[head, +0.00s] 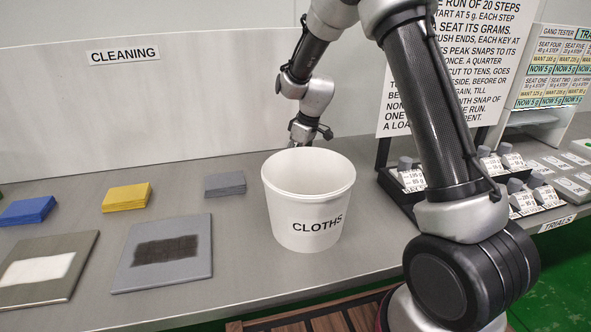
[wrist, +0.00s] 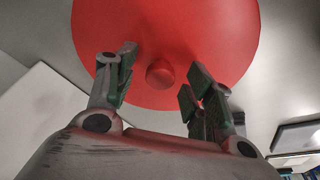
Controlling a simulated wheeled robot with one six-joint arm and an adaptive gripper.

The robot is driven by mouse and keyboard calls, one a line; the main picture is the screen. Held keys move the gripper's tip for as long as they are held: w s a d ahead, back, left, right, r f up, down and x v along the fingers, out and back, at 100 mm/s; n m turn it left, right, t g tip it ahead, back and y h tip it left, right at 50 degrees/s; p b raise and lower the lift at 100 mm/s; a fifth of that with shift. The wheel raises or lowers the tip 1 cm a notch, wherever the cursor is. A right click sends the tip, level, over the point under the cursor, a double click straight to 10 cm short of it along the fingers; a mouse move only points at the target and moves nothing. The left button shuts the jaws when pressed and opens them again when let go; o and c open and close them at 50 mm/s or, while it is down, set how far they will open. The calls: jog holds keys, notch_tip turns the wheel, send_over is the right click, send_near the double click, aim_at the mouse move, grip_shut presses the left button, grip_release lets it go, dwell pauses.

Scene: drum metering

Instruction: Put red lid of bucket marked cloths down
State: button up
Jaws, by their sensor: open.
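The white bucket (head: 306,215) marked CLOTHS stands upright on the grey counter, with its top uncovered. The round red lid (wrist: 230,35) with a small red knob (wrist: 159,74) shows in the wrist view, in front of my gripper (wrist: 158,70). The gripper is open, one finger on each side of the knob, with gaps between knob and fingers. The lid appears to lie on a grey surface. In the head view my gripper is behind the bucket, its fingertips hidden by the rim, and no lid shows.
Left of the bucket, blue (head: 27,210), yellow (head: 127,197) and grey (head: 225,184) cloths lie on the counter (head: 230,262). Two panels (head: 163,253) lie in front of them. A black rack (head: 397,192) stands right of the bucket. A wall rises behind.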

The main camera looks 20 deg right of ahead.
grip_shut()
